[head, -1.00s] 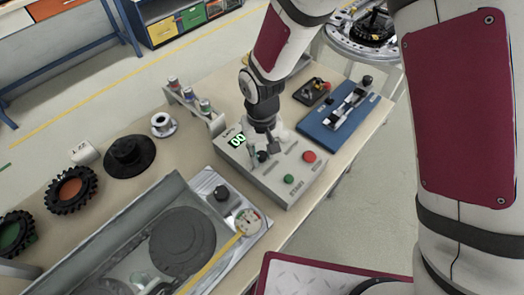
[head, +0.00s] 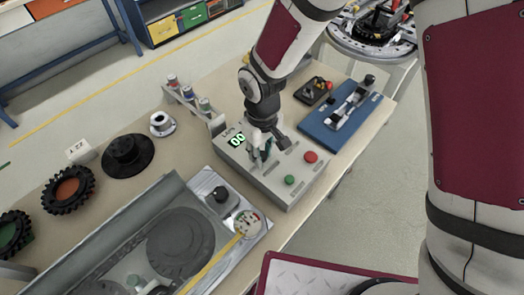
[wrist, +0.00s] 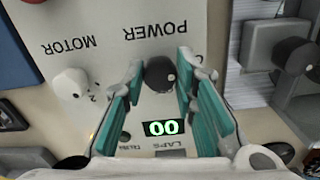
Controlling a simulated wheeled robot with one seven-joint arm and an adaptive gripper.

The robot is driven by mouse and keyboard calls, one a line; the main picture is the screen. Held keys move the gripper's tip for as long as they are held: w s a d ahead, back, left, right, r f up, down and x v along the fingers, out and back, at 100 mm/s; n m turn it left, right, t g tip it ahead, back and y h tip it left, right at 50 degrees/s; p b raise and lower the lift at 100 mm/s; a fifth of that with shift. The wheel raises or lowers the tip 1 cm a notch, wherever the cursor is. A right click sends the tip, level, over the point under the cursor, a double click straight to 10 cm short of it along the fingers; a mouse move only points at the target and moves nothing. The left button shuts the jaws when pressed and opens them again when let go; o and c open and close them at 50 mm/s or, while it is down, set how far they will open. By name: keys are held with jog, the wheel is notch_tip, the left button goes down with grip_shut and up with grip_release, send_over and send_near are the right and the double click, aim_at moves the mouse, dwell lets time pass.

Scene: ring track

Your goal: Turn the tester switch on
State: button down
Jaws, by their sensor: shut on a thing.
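The tester is a grey box (head: 250,175) with a lit green display reading 00 (head: 237,141), a green button (head: 289,180) and a red button (head: 310,157). In the wrist view its panel shows upside down, with a black knob (wrist: 160,73) beside the word POWER and a white knob (wrist: 71,84) beside the word MOTOR. My gripper (wrist: 158,70) has its teal-padded fingers on both sides of the black POWER knob and is shut on it. In the head view my gripper (head: 262,152) is down at the box and hides the knob.
A blue fixture (head: 335,122) and a small dark box with a joystick (head: 314,90) stand right of the tester. A rack of small cylinders (head: 190,98) is behind it. A grey tray with a dark disc (head: 180,243) lies close in front-left.

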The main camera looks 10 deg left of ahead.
aim_at(262, 155)
jog(key=c, duration=1.3)
grip_release()
notch_tip(262, 155, up, 12)
jog(key=s+d+r+m+t, duration=0.1)
jog(key=d+r+m+t, duration=0.3)
jog(key=d+r, duration=1.05)
jog(key=s+d+r+m, duration=0.2)
jog(key=s+d+m, duration=0.1)
jog(key=s+d, duration=0.2)
jog(key=s+d+r+m+t, duration=0.1)
jog(key=s+d+r+m, duration=0.1)
jog(key=s+d, duration=0.4)
jog(key=shift+s+d+m, duration=0.25)
jog(key=shift+d+m, duration=0.35)
jog(key=shift+d, duration=0.6)
